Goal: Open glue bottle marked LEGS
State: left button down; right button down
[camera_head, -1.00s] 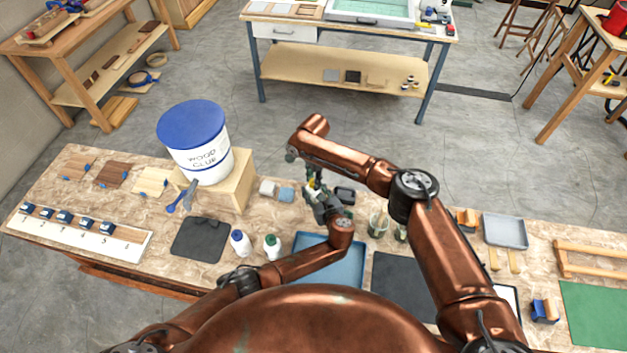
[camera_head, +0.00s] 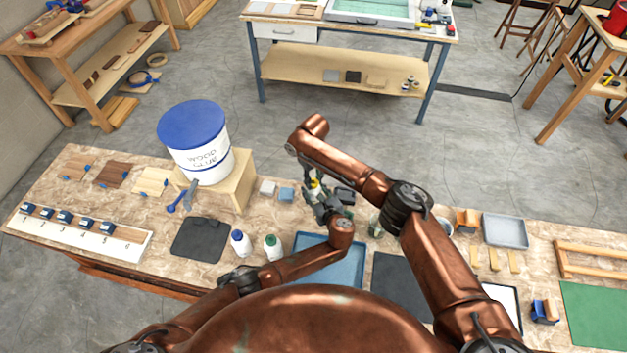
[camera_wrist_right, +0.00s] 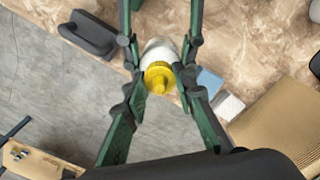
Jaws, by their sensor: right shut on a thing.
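The glue bottle is white with a yellow cap (camera_wrist_right: 159,77), seen from above in the right wrist view. In the head view a small yellow patch of it (camera_head: 315,186) shows between my grippers; no LEGS mark is readable. My right gripper (camera_wrist_right: 160,82) is shut on the yellow cap, its fingers at either side. My left gripper (camera_head: 324,203) comes from below in the head view. Its fingers appear in the right wrist view (camera_wrist_right: 160,38) on both sides of the white bottle body. The grippers hide much of the bottle.
A white bottle with a blue cap (camera_head: 240,242) and one with a green cap (camera_head: 272,246) stand left of a blue tray (camera_head: 347,267). A large glue bucket (camera_head: 194,150) stands on a wooden block (camera_head: 238,186). Jars and trays lie right of the grippers.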

jog(key=n, duration=0.9)
jog(key=shift+n, duration=0.3)
jog(key=n, duration=0.7)
jog(key=shift+n, duration=0.4)
jog(key=n, duration=0.5)
jog(key=shift+r+n, duration=0.1)
jog(key=shift+n, duration=0.3)
jog(key=n, duration=0.3)
jog(key=shift+n, duration=0.3)
jog(key=n, duration=0.4)
jog(key=shift+d, duration=0.1)
jog(key=n, duration=0.4)
jog(key=shift+d, duration=0.1)
